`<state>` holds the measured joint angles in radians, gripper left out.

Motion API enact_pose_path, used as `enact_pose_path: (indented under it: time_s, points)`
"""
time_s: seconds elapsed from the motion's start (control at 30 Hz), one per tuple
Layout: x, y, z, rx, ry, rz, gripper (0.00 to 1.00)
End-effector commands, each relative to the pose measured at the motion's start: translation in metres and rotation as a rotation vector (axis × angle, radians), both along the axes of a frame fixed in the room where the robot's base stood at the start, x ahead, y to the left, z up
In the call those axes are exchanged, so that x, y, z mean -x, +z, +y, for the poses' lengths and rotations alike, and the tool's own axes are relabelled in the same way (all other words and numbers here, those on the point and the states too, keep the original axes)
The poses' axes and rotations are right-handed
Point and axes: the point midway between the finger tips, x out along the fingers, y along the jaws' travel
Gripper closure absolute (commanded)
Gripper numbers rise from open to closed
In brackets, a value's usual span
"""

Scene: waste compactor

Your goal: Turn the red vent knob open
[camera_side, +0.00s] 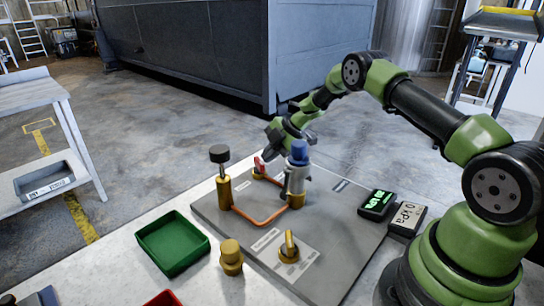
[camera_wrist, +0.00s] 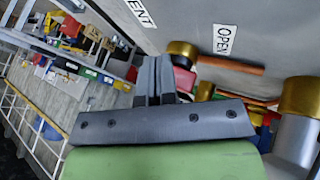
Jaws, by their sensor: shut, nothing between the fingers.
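The red vent knob (camera_side: 260,165) sits on a brass base at the back of the grey panel (camera_side: 340,225). In the wrist view the red knob (camera_wrist: 184,79) shows beside the brass base (camera_wrist: 183,49), just right of my finger tips. My gripper (camera_side: 270,152) is at the knob in the side view, with its fingers partly hidden. In the wrist view my gripper (camera_wrist: 154,68) has its two fingers together and holds nothing. I cannot tell whether the fingers touch the knob. An "OPEN" label (camera_wrist: 224,39) is on the panel near the knob.
A blue-topped valve (camera_side: 298,153) stands close to the right of my gripper. A brass post with a black cap (camera_side: 220,160) stands to the left, with an orange pipe (camera_side: 258,220) between them.

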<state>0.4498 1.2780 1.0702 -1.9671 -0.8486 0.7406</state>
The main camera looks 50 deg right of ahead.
Motion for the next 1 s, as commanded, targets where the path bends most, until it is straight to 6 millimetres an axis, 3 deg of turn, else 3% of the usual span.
enact_pose_path:
  time_s: [0.27, 0.5, 1.0]
  points:
    - [-0.009, 0.0, 0.001, 0.001, 0.002, 0.0, 1.0]
    - [-0.015, -0.001, 0.002, 0.002, 0.141, -0.001, 1.0]
    - [-0.019, 0.0, 0.004, 0.001, 0.135, 0.0, 1.0]
